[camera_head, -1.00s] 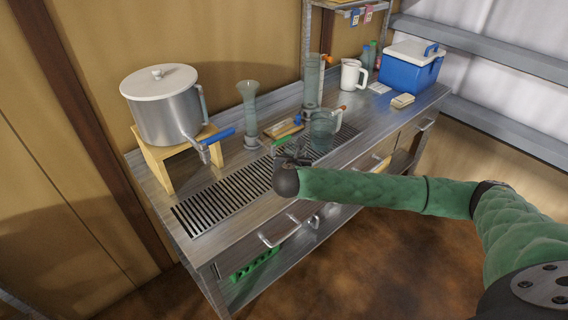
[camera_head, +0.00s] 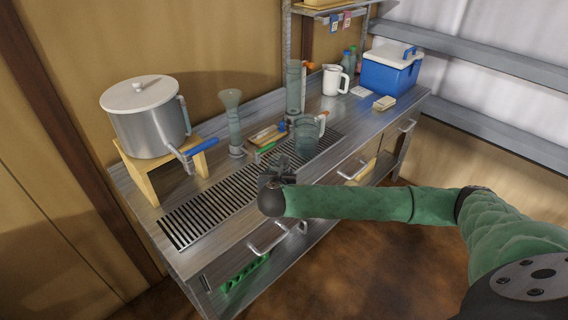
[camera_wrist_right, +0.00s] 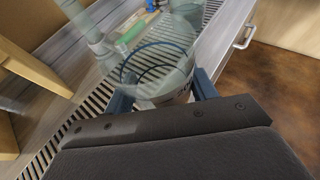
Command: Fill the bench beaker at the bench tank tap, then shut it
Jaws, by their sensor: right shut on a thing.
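The bench tank (camera_head: 147,125) is a steel pot with a pale lid on a wooden stand at the left of the bench. Its tap has a blue lever (camera_head: 203,147) and a spout above the bench, right of the stand. I see no stream of water. My right gripper (camera_head: 282,166) is near the front of the bench, right of the tap and apart from it. In the right wrist view its blue fingers (camera_wrist_right: 163,94) are shut on a clear glass beaker (camera_wrist_right: 158,62). The beaker is faint in the head view, and its contents are unclear. My left gripper is out of view.
A slotted drain (camera_head: 205,210) runs along the bench. A glass vessel (camera_head: 306,138), a tall flared glass (camera_head: 233,125), a small tray with a green item, a white jug (camera_head: 334,80) and a blue cooler (camera_head: 391,72) stand behind.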

